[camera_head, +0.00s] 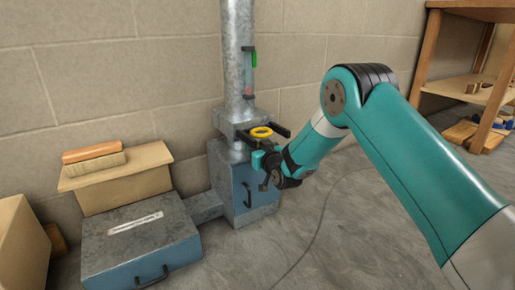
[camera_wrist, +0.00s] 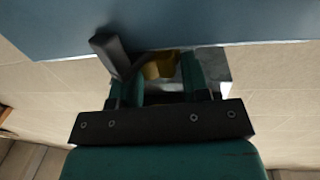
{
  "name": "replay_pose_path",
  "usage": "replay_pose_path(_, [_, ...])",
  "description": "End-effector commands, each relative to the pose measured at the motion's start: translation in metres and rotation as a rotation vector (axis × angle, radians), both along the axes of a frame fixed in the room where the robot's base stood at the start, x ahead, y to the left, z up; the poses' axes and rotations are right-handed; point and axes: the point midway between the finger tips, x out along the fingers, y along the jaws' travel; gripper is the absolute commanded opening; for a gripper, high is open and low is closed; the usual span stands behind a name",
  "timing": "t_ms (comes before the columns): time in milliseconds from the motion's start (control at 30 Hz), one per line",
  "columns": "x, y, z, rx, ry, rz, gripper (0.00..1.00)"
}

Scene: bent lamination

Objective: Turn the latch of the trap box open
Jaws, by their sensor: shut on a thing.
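The trap box (camera_head: 217,180) is a grey metal box with a blue door (camera_head: 260,185) at the foot of the vertical duct. The door's dark handle (camera_head: 247,194) shows below my gripper. My gripper (camera_head: 262,160) is at the upper part of the door. In the wrist view, my gripper (camera_wrist: 163,65) has its teal fingers closed around a brass-coloured piece (camera_wrist: 160,66) against the blue door (camera_wrist: 200,25). I take this piece to be the latch; its shape is mostly hidden between the fingers. A dark bar (camera_wrist: 112,55) stands out from the door just left of the fingers.
A yellow ring (camera_head: 261,132) and dark rails sit just above my gripper. The galvanised duct (camera_head: 238,60) rises behind. A wooden shelf (camera_head: 470,85) stands right.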

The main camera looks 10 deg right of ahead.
Motion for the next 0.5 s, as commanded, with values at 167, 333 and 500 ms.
replay_pose_path(167, [0.0001,-0.0009,0.0,-0.001,0.001,0.009,0.19])
replay_pose_path(333, [0.0004,-0.0026,-0.0001,0.001,0.002,0.042,0.19])
replay_pose_path(500, [0.0008,-0.0047,0.0,0.002,0.001,0.104,0.19])
